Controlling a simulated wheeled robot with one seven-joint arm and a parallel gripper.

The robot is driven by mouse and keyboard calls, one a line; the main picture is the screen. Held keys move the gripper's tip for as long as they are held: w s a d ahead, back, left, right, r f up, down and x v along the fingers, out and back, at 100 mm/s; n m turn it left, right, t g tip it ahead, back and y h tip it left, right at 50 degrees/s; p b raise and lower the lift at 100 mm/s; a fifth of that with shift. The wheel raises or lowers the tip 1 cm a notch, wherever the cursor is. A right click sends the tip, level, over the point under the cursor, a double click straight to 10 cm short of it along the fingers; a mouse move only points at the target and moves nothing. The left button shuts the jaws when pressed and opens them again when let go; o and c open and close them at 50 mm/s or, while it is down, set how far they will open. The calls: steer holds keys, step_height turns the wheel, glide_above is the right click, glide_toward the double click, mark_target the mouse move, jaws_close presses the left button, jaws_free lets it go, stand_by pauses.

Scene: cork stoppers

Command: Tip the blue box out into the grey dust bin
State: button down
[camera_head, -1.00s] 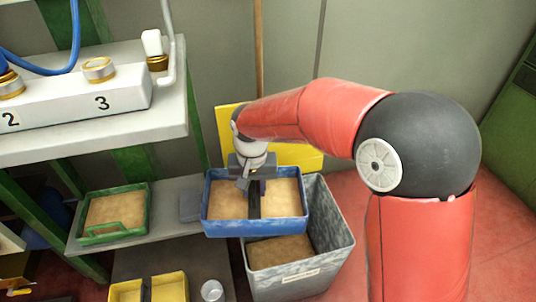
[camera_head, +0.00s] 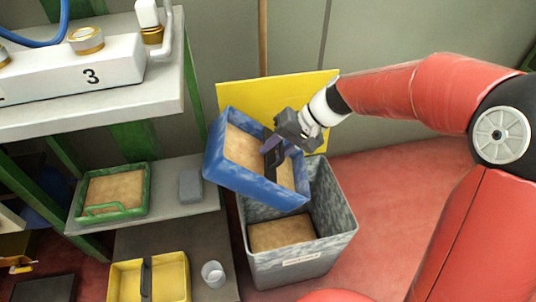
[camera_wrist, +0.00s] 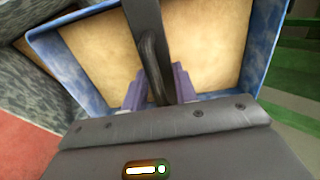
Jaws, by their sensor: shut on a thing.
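The blue box (camera_head: 232,183) hangs from my gripper (camera_head: 272,150) above the back left of the grey dust bin (camera_head: 335,240). My gripper is shut on the box's dark middle handle, and the wrist view shows its two purple fingers (camera_wrist: 160,88) on either side of that handle. The box is tilted, with its right side lower than its left. Tan, crumbly contents still lie in it, and its inside also shows in the wrist view as a blue rim (camera_wrist: 262,45) around tan fill. The bin stands on the floor with tan material low inside.
A green tray (camera_head: 143,205) with tan fill and a small grey block (camera_head: 191,186) lie on the shelf at left. A yellow box (camera_head: 181,274) and a metal cup (camera_head: 213,273) stand lower, left of the bin. A yellow panel (camera_head: 240,98) is behind. Red floor is clear at right.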

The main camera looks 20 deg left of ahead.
steer(key=shift+w+d+f+g+y+b, duration=0.25)
steer(key=shift+w+d+g+y+b, duration=0.15)
steer(key=shift+d+y+b, duration=0.65)
steer(key=shift+w+d+f+g+y+b, duration=0.25)
steer(key=shift+w+d+g+y+b, duration=0.15)
steer(key=shift+d+y+b, duration=0.65)
steer(key=shift+w+d+f+g+y+b, duration=0.25)
steer(key=shift+w+d+g+y+b, duration=0.15)
steer(key=shift+d+y+b, duration=0.65)
steer(key=shift+d, duration=0.1)
